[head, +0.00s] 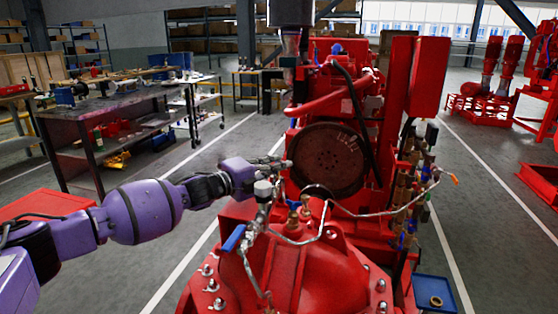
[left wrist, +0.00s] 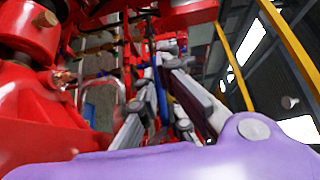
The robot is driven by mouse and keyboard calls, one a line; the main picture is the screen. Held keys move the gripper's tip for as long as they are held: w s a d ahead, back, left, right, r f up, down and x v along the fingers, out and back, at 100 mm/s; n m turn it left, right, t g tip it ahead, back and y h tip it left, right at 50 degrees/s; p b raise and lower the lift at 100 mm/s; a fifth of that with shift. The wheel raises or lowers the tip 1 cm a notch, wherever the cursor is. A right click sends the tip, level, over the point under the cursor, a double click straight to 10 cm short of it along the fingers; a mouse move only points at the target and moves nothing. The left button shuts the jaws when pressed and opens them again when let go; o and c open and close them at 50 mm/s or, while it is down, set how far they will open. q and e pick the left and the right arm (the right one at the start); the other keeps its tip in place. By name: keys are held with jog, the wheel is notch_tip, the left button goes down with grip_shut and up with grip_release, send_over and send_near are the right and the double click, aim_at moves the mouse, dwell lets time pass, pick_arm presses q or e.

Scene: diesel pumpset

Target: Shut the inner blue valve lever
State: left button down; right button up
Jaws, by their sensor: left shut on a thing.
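My left gripper (head: 273,164) reaches in from the left beside the red diesel pumpset (head: 290,262), in front of its round dark grille. In the left wrist view its grey fingers (left wrist: 160,62) are closed around a narrow blue piece (left wrist: 161,96), which looks like the inner blue valve lever. In the head view that lever is hidden behind the gripper. Another blue valve lever (head: 233,237) shows nearer to me, tilted, on the silver pipe fittings; the gripper is apart from it. My right gripper is not in view.
Thin silver pipes (head: 330,205) and a gauge run close to the right of the gripper. A blue tray (head: 436,293) lies on the floor at right. A workbench (head: 110,115) stands at the left, with open floor between it and the pumpset.

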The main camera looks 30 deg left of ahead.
pick_arm(q)
jog(key=shift+s+a+r+n+t+y+p, duration=0.1)
jog(key=shift+s+a+n+t+y+p, duration=0.15)
jog(key=shift+n+y+p, duration=0.35)
jog(key=shift+y, duration=0.3)
jog(key=c, duration=1.9)
grip_release()
jog(key=shift+a, duration=0.1)
jog(key=v, duration=1.2)
jog(key=shift+c, duration=0.5)
